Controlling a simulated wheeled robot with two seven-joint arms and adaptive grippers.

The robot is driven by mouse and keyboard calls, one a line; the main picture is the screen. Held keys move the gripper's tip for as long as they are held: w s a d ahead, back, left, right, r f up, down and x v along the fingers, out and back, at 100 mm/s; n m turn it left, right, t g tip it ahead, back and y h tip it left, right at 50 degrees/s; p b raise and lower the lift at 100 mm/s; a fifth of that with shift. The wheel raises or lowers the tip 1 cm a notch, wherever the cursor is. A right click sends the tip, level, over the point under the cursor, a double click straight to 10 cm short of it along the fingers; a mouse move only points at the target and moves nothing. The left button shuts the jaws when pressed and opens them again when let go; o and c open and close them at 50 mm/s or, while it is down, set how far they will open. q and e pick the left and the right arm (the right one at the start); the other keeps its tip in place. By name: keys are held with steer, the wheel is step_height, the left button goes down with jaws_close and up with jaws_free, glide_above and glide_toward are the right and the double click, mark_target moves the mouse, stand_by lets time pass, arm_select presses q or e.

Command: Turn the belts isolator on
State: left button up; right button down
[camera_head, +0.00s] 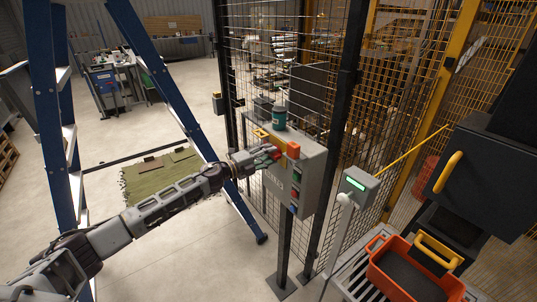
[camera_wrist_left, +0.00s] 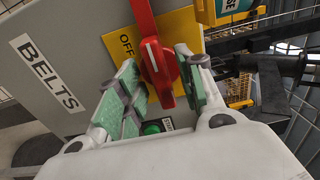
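The belts isolator is a red rotary handle (camera_wrist_left: 152,60) on a yellow plate (camera_wrist_left: 117,43) marked OFF, on a grey box (camera_head: 311,168). A BELTS label (camera_wrist_left: 47,72) is beside it in the wrist view. My left gripper (camera_head: 268,157) is at the face of the box. In the wrist view its green-padded fingers (camera_wrist_left: 163,88) stand apart, one on each side of the red handle. A gap shows on the left; contact on the right cannot be told. The handle is mostly hidden by the fingers in the head view. My right gripper is not in view.
A green button (camera_wrist_left: 152,128) sits just below the handle. A teal-and-black device (camera_head: 279,118) is atop the box. Mesh fencing (camera_head: 335,100) stands behind. A blue stepladder (camera_head: 165,90) is left of the box. A grey post with a green-lit unit (camera_head: 357,184) and an orange crate (camera_head: 373,246) are right.

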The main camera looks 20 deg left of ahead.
arm_select(q)
steer(key=shift+w+d, duration=0.1)
steer(key=shift+c, duration=0.4)
jaws_close()
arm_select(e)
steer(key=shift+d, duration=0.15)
